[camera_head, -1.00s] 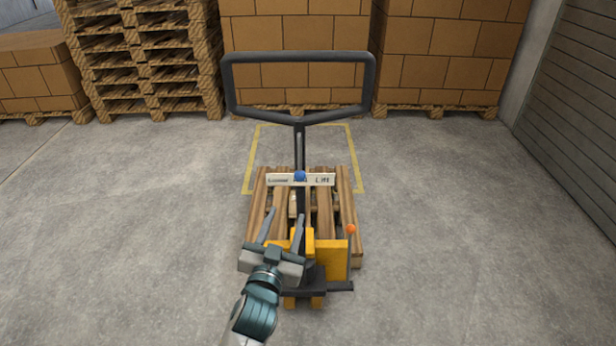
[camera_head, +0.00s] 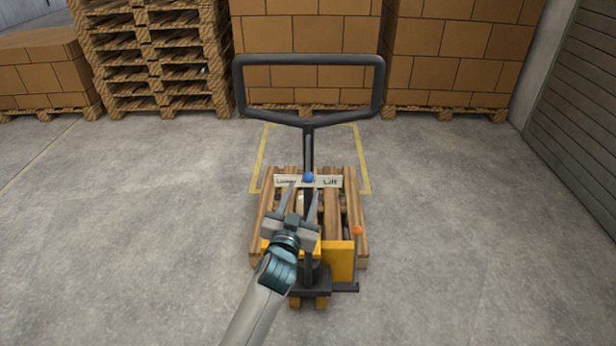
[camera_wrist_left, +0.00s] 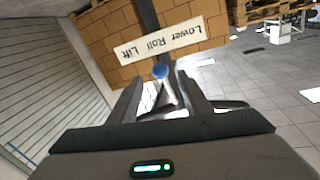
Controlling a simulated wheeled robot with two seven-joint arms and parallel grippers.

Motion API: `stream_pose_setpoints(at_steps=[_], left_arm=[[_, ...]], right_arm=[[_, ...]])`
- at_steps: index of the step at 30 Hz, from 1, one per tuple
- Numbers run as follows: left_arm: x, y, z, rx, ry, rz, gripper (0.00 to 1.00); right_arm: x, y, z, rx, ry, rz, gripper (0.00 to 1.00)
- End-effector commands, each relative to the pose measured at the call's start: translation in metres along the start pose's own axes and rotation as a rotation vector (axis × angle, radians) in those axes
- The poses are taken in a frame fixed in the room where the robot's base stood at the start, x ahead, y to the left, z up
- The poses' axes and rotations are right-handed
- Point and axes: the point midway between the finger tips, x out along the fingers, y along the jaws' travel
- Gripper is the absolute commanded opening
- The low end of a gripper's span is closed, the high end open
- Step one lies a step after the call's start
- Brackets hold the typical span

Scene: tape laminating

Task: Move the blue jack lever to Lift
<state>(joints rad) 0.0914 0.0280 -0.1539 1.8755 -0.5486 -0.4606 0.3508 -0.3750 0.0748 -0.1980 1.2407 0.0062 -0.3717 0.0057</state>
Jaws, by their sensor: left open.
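The blue jack lever knob (camera_head: 308,178) sits at the middle of a white label plate (camera_head: 332,182) on the jack's dark column. The plate reads Lower at left and Lift at right in the head view. In the left wrist view the knob (camera_wrist_left: 160,71) appears in front of the upside-down label (camera_wrist_left: 130,50), under its middle word. My left gripper (camera_head: 300,190) is open, its two fingers pointing up toward the knob. The knob lies just beyond the fingertips, roughly between them; contact cannot be seen. My right gripper is not in view.
The pallet jack has a large black handle loop (camera_head: 308,119) above and a yellow body (camera_head: 342,262) with an orange knob (camera_head: 357,230). A wooden pallet (camera_head: 352,200) lies beneath. Stacked boxes (camera_head: 307,40) and pallets stand behind. Floor on both sides is clear.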

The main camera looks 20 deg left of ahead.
Motion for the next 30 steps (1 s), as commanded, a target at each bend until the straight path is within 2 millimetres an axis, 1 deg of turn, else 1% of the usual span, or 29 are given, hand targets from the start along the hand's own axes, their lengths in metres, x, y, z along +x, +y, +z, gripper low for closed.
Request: stream_pose_setpoints(at_steps=[1, 6, 12, 18, 27, 28, 29, 30], left_arm=[[0.010, 0.000, -0.001, 0.001, 0.001, 0.000, 0.44], [0.040, 0.000, -0.001, 0.002, 0.000, -0.001, 0.44], [0.066, 0.000, 0.000, 0.000, 0.000, -0.001, 0.44], [0.078, 0.000, 0.000, 0.001, 0.000, 0.000, 0.44], [0.079, 0.000, 0.000, 0.000, 0.000, 0.000, 0.44], [0.079, 0.000, 0.000, 0.000, 0.000, 0.000, 0.42], [0.079, 0.000, 0.000, 0.000, 0.000, 0.000, 0.35], [0.079, 0.000, 0.000, 0.000, 0.000, 0.000, 0.25]], right_arm=[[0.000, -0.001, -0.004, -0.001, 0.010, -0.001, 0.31], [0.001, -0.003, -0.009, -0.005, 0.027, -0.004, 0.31], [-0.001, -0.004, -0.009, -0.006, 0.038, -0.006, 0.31], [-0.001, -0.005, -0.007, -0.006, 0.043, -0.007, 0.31], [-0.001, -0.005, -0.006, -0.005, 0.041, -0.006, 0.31], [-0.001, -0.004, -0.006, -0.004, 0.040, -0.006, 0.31], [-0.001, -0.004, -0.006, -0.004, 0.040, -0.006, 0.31], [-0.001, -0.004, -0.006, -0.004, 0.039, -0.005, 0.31]])
